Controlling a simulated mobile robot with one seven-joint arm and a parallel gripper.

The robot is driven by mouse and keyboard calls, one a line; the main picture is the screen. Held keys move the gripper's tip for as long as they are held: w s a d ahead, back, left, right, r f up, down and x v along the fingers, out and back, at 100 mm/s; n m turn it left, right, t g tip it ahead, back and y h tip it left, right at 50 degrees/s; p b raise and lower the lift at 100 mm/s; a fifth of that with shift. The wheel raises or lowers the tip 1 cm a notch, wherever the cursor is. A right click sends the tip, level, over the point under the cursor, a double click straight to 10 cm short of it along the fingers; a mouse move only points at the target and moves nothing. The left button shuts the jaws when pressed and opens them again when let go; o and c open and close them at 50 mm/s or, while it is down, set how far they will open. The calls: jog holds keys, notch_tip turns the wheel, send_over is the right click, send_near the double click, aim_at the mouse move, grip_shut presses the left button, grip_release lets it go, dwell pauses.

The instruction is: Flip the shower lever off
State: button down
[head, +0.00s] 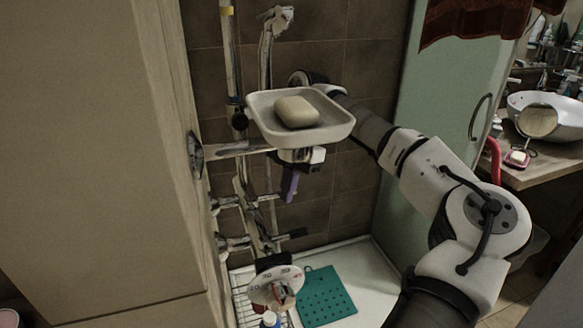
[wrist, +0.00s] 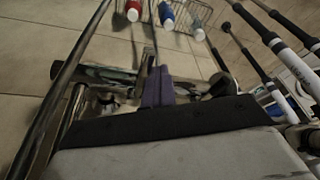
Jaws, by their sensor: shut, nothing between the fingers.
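My gripper (head: 289,188) has purple fingers and points down in the shower corner, just below the soap dish. Its fingers are together with nothing between them. In the wrist view my gripper (wrist: 158,88) is at the middle, close over a horizontal chrome shower fitting (wrist: 95,75). In the head view the chrome shower fittings (head: 232,243) stand against the tiled wall, left of and below my gripper. I cannot tell which piece is the lever or how it is set. Whether the fingers touch the fitting is unclear. The soap dish and arm hide part of the wrist.
A soap dish (head: 262,115) with a bar of soap (head: 297,111) is in front of my wrist. A wire rack (head: 243,300) with bottles and a teal mat (head: 325,297) are below. A greenish glass panel (head: 440,110) is on the right, a wall panel on the left.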

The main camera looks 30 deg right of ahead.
jog(key=v, duration=1.3)
jog(key=shift+r, duration=0.3)
jog(key=shift+d, duration=0.1)
